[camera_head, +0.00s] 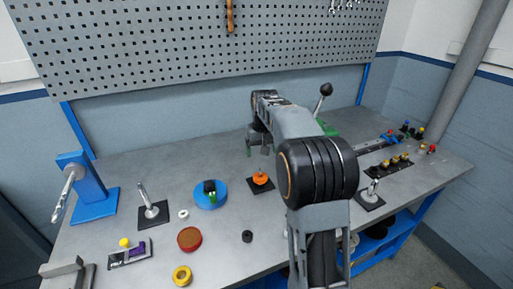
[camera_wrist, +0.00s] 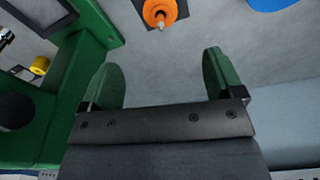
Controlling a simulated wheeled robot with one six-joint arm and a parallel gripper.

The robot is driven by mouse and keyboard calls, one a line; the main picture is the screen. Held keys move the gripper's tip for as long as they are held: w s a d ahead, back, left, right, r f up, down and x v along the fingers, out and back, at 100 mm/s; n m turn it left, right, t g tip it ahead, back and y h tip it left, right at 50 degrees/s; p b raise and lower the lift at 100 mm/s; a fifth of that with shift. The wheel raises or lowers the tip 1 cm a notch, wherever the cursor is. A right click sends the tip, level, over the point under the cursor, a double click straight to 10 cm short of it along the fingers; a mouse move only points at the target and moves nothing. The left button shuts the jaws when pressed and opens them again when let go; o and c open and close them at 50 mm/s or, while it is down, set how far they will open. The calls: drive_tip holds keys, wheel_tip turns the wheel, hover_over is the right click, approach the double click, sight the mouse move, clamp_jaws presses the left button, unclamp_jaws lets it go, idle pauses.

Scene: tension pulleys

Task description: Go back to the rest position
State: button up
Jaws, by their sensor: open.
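My gripper (camera_head: 257,149) is at the end of my arm, above the back middle of the workbench (camera_head: 130,180). In the wrist view my gripper (camera_wrist: 160,72) shows two green fingers spread apart, with only grey surface between them. It is open and empty. An orange pulley (camera_head: 261,178) stands on a dark square base, in front of and below the gripper. The pulley also shows at the top of the wrist view (camera_wrist: 160,12). My arm hides part of the bench's right middle.
A green frame (camera_wrist: 88,45) stands close beside the gripper in the wrist view. A lever with a black knob (camera_head: 325,90) rises right of my arm. A blue disc (camera_head: 216,200), red disc (camera_head: 190,239) and blue stand (camera_head: 93,196) are left. The pegboard (camera_head: 150,50) is behind.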

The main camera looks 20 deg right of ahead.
drive_tip(key=s+a+f+n+t, duration=0.1)
drive_tip(key=s+a, duration=0.4)
drive_tip(key=s, duration=0.7)
drive_tip(key=s+a+f+n+t, duration=0.1)
drive_tip(key=s+a, duration=0.5)
drive_tip(key=s, duration=0.6)
drive_tip(key=shift+s+a+f, duration=0.2)
drive_tip(key=shift+s+f, duration=0.15)
drive_tip(key=shift+f, duration=0.35)
